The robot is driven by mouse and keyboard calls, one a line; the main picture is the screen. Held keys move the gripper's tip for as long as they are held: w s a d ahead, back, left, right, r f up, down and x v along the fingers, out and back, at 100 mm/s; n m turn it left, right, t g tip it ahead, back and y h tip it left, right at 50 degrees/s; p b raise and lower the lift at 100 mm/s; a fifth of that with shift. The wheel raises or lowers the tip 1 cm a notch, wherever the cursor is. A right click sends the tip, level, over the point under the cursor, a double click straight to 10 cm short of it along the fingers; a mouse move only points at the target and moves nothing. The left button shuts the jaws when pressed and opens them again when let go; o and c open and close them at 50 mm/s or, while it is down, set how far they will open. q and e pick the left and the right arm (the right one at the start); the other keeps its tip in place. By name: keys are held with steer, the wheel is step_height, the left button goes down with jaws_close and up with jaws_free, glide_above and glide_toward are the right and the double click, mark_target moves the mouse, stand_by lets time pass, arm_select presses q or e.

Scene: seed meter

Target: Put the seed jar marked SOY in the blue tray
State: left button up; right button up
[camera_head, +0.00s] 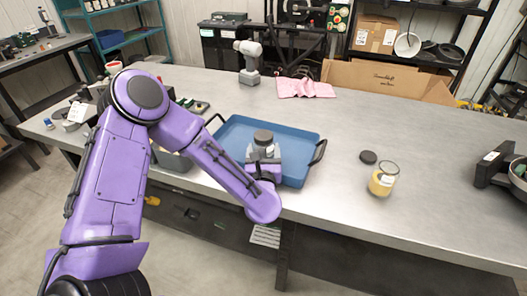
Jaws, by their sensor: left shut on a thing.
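The blue tray (232,130) lies on the metal workbench, with dark handles at its ends. My left gripper (263,158) is over the tray's right part, shut on a jar with a dark lid (263,136). The gripper hides most of this jar, and no marking on it can be read. I cannot tell whether it touches the tray floor. A second jar (382,181), clear with yellow contents, stands on the bench right of the tray; its label is too small to read. My right gripper is not in view.
A dark round lid (368,157) lies beside the yellow jar. A cordless drill (248,62) and a pink cloth (305,88) are behind the tray. A dark metal device (494,166) sits at the right edge. The bench (430,150) between is clear.

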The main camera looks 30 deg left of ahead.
arm_select(q)
steer(key=o, duration=1.3)
steer(key=shift+f, duration=0.1)
steer(key=shift+c, duration=0.2)
steer(key=shift+s+d+r, duration=0.15)
steer(key=shift+r, duration=0.05)
steer(key=b+v, duration=0.3)
steer(key=v, duration=0.8)
steer(key=shift+s, duration=0.3)
